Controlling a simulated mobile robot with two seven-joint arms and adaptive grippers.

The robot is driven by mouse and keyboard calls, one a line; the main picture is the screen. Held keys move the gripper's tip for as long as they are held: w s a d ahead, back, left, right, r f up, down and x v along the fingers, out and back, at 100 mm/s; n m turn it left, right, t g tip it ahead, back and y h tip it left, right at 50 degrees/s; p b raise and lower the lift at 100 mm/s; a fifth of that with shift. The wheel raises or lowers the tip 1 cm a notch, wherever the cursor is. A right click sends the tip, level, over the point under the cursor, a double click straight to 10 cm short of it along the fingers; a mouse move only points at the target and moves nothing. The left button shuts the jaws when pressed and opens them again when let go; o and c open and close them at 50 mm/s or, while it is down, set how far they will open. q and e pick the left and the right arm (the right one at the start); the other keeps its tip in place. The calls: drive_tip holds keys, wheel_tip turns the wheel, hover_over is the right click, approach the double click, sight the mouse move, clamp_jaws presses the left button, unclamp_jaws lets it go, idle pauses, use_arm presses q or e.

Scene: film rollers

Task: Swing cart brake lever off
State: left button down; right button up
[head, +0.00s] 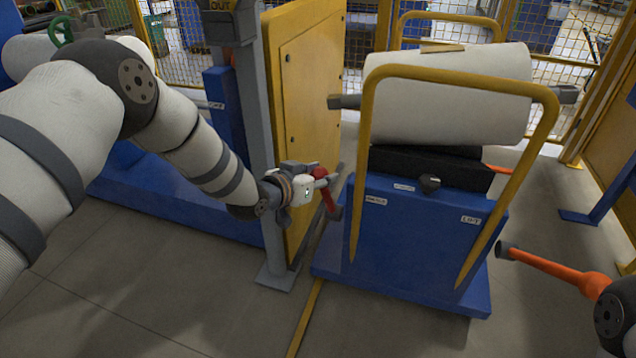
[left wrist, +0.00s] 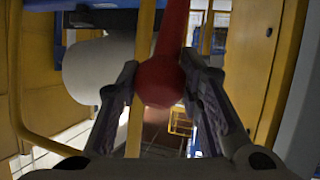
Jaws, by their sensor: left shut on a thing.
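The cart (head: 400,250) is a blue base with a yellow tubular frame, and a big pale roll lies on it. The red brake lever (head: 328,196) is at the cart's left side, slightly tilted, beside the yellow panel. My left gripper (head: 318,178) is at the upper part of the lever. In the left wrist view, the two fingers are on either side of the lever's red knob (left wrist: 160,83), shut on it. The lever's lower end is hard to make out in the head view.
The pale roll (head: 440,95) has a shaft sticking out at both ends. A yellow panel (head: 310,110) and grey post (head: 254,110) stand close left of the lever. The floor in front is clear.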

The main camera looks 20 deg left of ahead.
use_arm(q)
drive_tip(key=shift+w+r, duration=0.45)
drive_tip(key=shift+r, duration=0.05)
drive_tip(key=c, duration=1.2)
unclamp_jaws()
drive_tip(key=shift+o, duration=0.5)
drive_tip(key=shift+f, duration=0.2)
drive_tip(key=v, duration=1.2)
drive_tip(key=shift+f, duration=0.1)
